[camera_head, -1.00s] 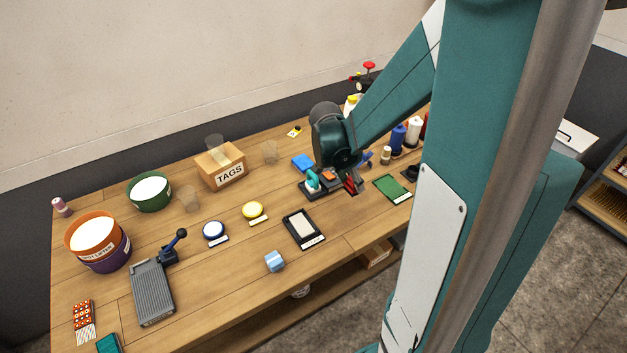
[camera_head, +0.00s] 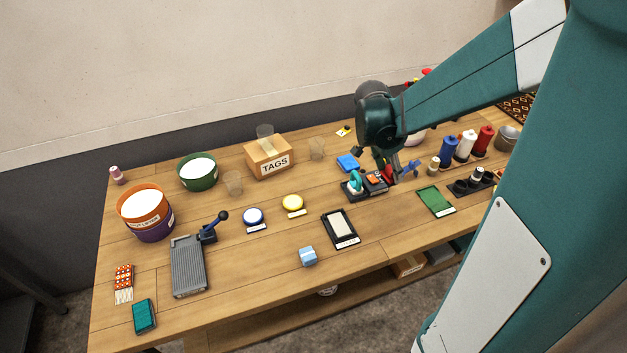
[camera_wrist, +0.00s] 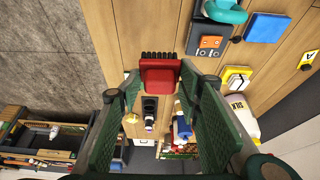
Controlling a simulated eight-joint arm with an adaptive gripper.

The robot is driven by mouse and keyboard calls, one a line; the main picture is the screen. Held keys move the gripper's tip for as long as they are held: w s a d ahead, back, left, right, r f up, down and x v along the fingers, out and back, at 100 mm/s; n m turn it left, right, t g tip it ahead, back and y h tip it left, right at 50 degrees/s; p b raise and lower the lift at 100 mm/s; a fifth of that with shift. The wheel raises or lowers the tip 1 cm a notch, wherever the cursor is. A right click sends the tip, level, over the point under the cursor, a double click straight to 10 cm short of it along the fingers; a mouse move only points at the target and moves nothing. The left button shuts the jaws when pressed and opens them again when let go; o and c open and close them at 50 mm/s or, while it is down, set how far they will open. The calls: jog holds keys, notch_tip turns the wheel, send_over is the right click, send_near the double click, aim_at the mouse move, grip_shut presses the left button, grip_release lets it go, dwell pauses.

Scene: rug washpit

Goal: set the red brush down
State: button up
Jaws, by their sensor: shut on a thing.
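The red brush (camera_wrist: 159,73), a red block with a row of black bristles, sits between the fingertips of my gripper (camera_wrist: 160,80) in the wrist view. The fingers are shut on it, one on each side. In the head view my gripper (camera_head: 388,166) is over the back right of the table, just behind a black holder (camera_head: 354,196). Only a small red part of the brush (camera_head: 384,168) shows there, partly hidden by the gripper. I cannot tell how high the brush is above the wood.
A blue block (camera_head: 347,162) lies behind. Bare wood lies around the black-framed pad (camera_head: 341,228).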

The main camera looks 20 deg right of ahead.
jog(key=w+a+n+t+p, duration=0.1)
jog(key=w+a+n, duration=0.1)
jog(key=w+a, duration=0.85)
jog(key=w+a+n+t+p, duration=0.1)
jog(key=w+a+n, duration=0.1)
jog(key=w+a, duration=0.8)
jog(key=w+d+f, duration=0.2)
jog(key=d+f, duration=0.1)
jog(key=f, duration=0.2)
jog(key=shift+w+d+f, duration=0.15)
jog(key=shift+w, duration=0.2)
jog(key=shift+g+y, duration=0.3)
jog(key=shift+f+b, duration=0.45)
jog(key=shift+f, duration=2.7)
jog(key=shift+f, duration=1.85)
jog(key=shift+f+b, duration=0.15)
jog(key=shift+b, duration=0.2)
